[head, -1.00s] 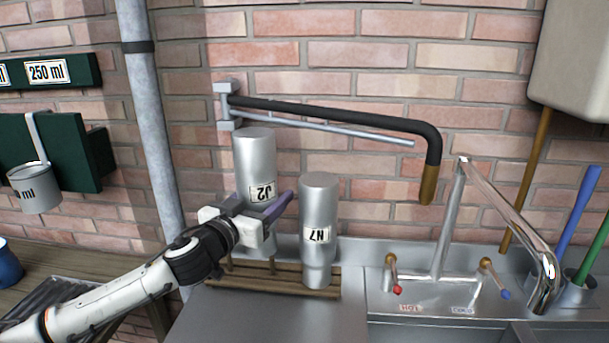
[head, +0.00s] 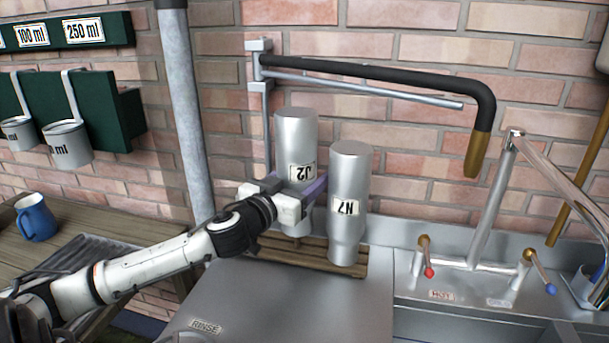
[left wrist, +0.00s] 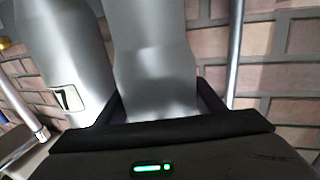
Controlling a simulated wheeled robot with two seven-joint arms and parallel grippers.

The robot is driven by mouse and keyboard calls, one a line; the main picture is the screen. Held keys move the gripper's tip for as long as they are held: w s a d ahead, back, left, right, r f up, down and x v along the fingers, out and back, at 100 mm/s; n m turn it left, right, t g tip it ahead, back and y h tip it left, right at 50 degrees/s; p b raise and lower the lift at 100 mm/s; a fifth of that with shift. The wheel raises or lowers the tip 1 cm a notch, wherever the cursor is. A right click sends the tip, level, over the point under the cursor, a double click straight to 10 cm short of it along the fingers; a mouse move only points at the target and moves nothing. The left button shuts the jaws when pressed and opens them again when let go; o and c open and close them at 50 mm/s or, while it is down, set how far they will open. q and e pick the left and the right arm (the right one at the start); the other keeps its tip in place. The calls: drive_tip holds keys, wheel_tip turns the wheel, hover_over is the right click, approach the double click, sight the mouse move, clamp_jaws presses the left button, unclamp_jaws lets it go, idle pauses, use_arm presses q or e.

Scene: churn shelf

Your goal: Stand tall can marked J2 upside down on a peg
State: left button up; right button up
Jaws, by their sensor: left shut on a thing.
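The tall grey can marked J2 (head: 296,140) is upside down, its label inverted, above the back of the slatted wooden peg rack (head: 330,268). My left gripper (head: 305,197) is shut around its lower part. In the left wrist view the J2 can (left wrist: 155,65) stands between the two dark fingers. Its lower end is partly hidden by my gripper in the head view; I cannot tell whether it rests on a peg. A second tall can marked N7 (head: 349,180) stands upside down on the rack, just right of J2. My right gripper is not in view.
A black swing pipe (head: 390,92) on a wall bracket runs behind and above the cans. A tap (head: 487,210) and sink lie to the right. A grey vertical pipe (head: 185,110) and a blue mug (head: 35,217) are left. The steel counter in front is clear.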

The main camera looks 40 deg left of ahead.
use_arm(q)
wheel_tip(320, 180, down, 4)
drive_tip(key=b, duration=0.2)
drive_tip(key=shift+f+b, duration=0.15)
drive_tip(key=shift+b, duration=0.25)
drive_tip(key=shift+f, duration=0.35)
drive_tip(key=shift+f+b, duration=0.25)
drive_tip(key=shift+b, duration=0.1)
drive_tip(key=shift+f, duration=0.2)
drive_tip(key=o, duration=1.4)
drive_tip(key=shift+c, duration=0.2)
drive_tip(key=shift+f, duration=0.1)
drive_tip(key=v, duration=1)
drive_tip(key=shift+s, duration=0.15)
drive_tip(key=shift+a, duration=0.1)
